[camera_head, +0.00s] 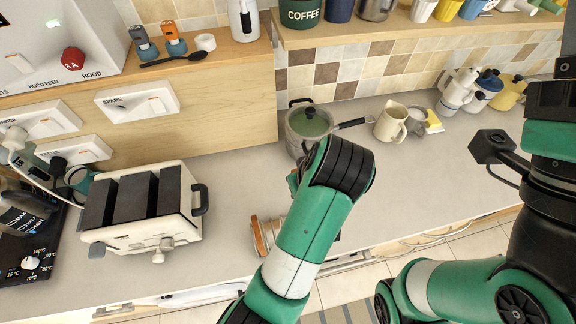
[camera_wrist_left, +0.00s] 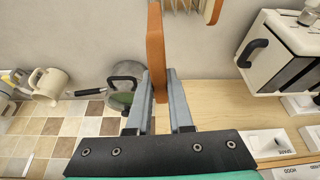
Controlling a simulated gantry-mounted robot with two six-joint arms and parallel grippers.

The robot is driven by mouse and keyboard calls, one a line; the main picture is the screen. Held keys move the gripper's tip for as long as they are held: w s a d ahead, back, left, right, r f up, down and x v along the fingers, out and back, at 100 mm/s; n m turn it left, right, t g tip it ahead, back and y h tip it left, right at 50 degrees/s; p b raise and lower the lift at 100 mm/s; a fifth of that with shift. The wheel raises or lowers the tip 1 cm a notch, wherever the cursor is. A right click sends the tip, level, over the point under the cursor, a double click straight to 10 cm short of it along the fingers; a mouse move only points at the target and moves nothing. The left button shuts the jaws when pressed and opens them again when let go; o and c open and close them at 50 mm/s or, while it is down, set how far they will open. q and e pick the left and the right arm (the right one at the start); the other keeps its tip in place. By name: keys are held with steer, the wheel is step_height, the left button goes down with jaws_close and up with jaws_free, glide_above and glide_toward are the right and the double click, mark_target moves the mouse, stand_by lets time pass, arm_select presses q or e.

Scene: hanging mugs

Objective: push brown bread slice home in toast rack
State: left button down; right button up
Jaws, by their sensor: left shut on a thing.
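In the left wrist view my left gripper (camera_wrist_left: 160,90) is shut on a brown bread slice (camera_wrist_left: 155,45), seen edge-on and rising past the fingertips to the top edge. Part of a rack with pale and brown slices (camera_wrist_left: 208,10) shows at the top edge, to the right of the held slice and apart from it in the picture. In the head view the rack with brown slices (camera_head: 260,235) sits on the counter, partly hidden behind my left arm. That arm hides the left gripper and the held slice there. My right arm is at the right edge; its gripper is not visible.
A cream toaster (camera_head: 145,210) stands left on the grey counter (camera_head: 235,180). A pot with a green lid (camera_head: 311,122) stands behind my left arm. A cream jug (camera_head: 391,121) and several mugs are at the back right. The counter between toaster and rack is clear.

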arm_select(q)
steer(key=shift+s+d+f, duration=0.3)
steer(key=shift+s+f, duration=0.05)
steer(key=shift+s+a, duration=0.1)
steer(key=shift+a, duration=0.1)
arm_select(e)
steer(key=shift+a, duration=0.4)
arm_select(q)
steer(key=shift+f, duration=0.1)
arm_select(e)
steer(key=shift+h, duration=0.3)
arm_select(q)
steer(key=shift+f, duration=4.9)
arm_select(e)
steer(key=shift+f, duration=0.1)
arm_select(q)
step_height(320, 180, down, 7)
steer(key=b, duration=0.1)
steer(key=shift+b, duration=0.35)
arm_select(e)
steer(key=shift+f, duration=0.8)
arm_select(q)
steer(key=c, duration=0.7)
jaws_free()
steer(key=shift+f, duration=0.15)
steer(key=shift+c, duration=0.2)
